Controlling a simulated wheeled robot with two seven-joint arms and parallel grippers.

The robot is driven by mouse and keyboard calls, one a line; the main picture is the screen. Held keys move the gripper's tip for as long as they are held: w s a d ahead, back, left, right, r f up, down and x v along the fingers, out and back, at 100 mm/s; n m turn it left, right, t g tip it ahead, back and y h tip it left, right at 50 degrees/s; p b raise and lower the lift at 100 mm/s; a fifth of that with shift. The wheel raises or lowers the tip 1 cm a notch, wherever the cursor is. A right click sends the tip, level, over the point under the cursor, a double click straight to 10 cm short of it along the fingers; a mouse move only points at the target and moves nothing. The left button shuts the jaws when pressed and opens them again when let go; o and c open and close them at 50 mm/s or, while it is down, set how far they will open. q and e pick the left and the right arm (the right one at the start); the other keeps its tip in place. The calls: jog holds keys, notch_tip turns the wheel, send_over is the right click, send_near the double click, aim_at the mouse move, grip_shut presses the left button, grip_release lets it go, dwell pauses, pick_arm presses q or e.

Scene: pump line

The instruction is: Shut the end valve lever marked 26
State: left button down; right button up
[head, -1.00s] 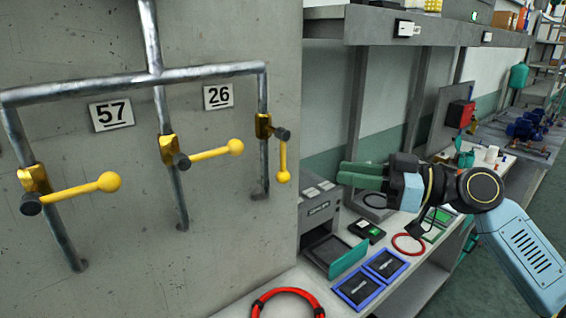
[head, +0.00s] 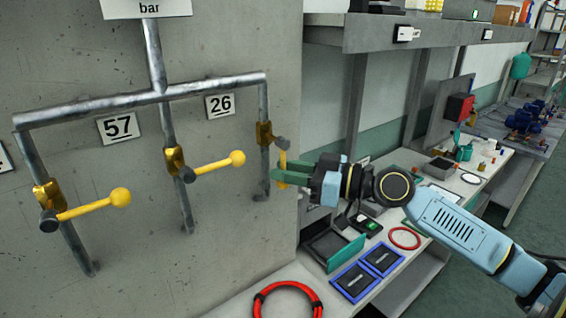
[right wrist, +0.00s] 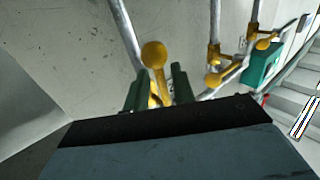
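The plate marked 26 (head: 220,105) is on the concrete wall, just left of the right-hand pipe. On that pipe is a brass valve (head: 264,133); its yellow lever (head: 282,157) hangs down, along the pipe. My right gripper (head: 279,174) is at the lever's lower part and partly hides it. In the right wrist view, the lever's ball end (right wrist: 154,54) and stem lie between the two green fingers (right wrist: 160,78), which stand apart with gaps beside the stem. Contact cannot be told. My left gripper is not seen.
The middle lever (head: 215,166) and left lever (head: 92,206) stick out across their pipes. The plate marked 57 (head: 118,127) is left of the middle pipe. Below my right arm, a bench carries blue trays (head: 353,283) and a red ring (head: 404,238).

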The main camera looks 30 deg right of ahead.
jog(key=shift+w+a, duration=0.35)
jog(key=shift+w, duration=0.05)
grip_shut()
